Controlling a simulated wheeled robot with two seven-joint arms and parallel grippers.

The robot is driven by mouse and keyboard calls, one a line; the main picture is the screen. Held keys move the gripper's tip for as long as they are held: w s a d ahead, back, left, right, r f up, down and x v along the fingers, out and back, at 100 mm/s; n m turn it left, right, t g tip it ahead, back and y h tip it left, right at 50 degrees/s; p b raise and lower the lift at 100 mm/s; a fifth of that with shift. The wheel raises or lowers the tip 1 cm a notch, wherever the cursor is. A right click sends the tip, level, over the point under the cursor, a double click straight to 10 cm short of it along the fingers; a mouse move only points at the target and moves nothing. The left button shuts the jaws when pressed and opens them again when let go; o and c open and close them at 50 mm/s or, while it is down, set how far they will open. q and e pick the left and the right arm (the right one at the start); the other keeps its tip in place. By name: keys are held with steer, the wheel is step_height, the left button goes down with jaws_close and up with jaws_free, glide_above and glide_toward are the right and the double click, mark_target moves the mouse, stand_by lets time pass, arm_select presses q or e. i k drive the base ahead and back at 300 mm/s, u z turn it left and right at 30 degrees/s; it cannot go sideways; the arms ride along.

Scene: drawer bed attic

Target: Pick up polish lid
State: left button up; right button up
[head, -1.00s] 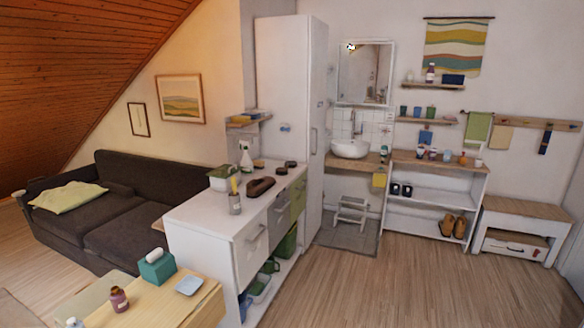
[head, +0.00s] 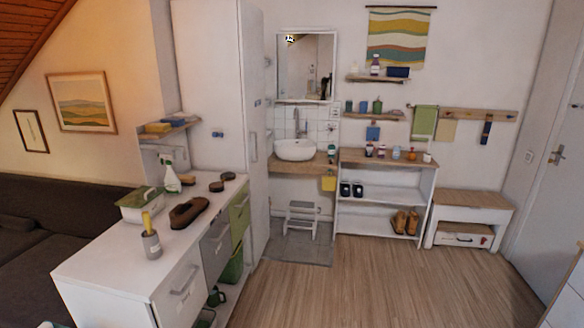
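Several small dark brown pieces lie near the far end of the white counter (head: 105,265). One round dark piece (head: 216,186) and another round dark piece (head: 228,176) sit close together by the counter's far right corner. A flatter dark piece (head: 187,180) lies to their left, by the spray bottle. They look like a polish tin, a lid or a brush, but at this size I cannot tell which one is the polish lid. Neither of my grippers is in view.
A brown shoe (head: 189,212), a grey cup with a yellow-handled tool (head: 151,243), a green-lidded box (head: 141,204) and a white spray bottle (head: 171,174) stand on the counter. A tall white cabinet (head: 208,90) rises behind it. The wooden floor (head: 400,285) to the right is clear.

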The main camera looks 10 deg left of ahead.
mark_target(226, 176)
steer(key=z, duration=0.25)
steer(key=i, duration=1.65)
steer(key=u, duration=0.65)
steer(key=i, duration=0.85)
steer(key=u, duration=0.9)
